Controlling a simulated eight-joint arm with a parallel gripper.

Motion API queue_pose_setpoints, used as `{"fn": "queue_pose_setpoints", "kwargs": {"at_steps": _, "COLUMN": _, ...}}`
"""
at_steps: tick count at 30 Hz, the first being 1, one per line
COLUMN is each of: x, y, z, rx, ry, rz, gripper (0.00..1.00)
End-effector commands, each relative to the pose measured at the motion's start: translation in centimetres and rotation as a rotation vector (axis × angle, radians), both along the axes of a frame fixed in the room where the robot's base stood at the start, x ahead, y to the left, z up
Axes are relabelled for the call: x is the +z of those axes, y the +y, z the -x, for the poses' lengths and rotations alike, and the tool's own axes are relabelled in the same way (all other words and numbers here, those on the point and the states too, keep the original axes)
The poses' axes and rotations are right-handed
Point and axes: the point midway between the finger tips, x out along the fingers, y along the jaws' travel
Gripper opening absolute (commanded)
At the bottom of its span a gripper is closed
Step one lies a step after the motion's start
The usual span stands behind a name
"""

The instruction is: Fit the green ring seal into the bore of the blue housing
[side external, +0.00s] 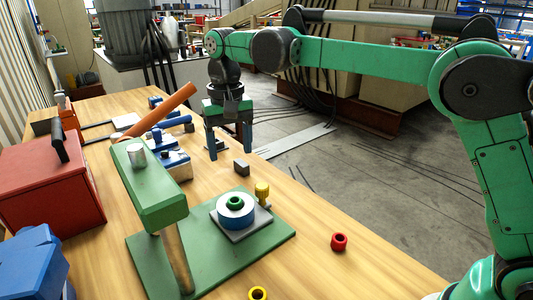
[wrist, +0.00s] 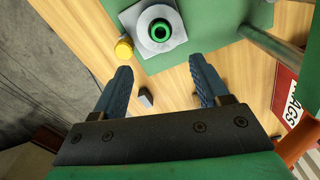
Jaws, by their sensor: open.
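The green ring seal (side external: 235,202) sits at the centre of the top of the blue housing (side external: 236,217), standing slightly proud of it. The housing rests on a grey square plate on the green base. In the wrist view the green ring (wrist: 160,30) lies inside the housing's pale top face (wrist: 148,17); how deep it sits in the bore I cannot tell. My gripper (side external: 229,153) is open and empty, raised above the table behind the housing. In the wrist view its blue fingers (wrist: 161,66) are spread apart, with the ring beyond them.
A yellow knob (side external: 262,192) stands beside the housing. The green press head (side external: 150,190) overhangs the base's left side. A small dark block (side external: 241,168) lies near my gripper. A red toolbox (side external: 45,190) stands left.

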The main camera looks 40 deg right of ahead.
Motion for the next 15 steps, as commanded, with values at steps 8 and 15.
{"fn": "queue_pose_setpoints", "kwargs": {"at_steps": 8, "x": 2.0, "y": -0.4, "z": 0.4, "rx": 0.006, "ry": -0.017, "rz": -0.004, "gripper": 0.68}}
{"fn": "queue_pose_setpoints", "kwargs": {"at_steps": 15, "x": 3.3, "y": -3.5, "z": 4.0, "rx": 0.073, "ry": -0.184, "rz": -0.021, "gripper": 0.68}}
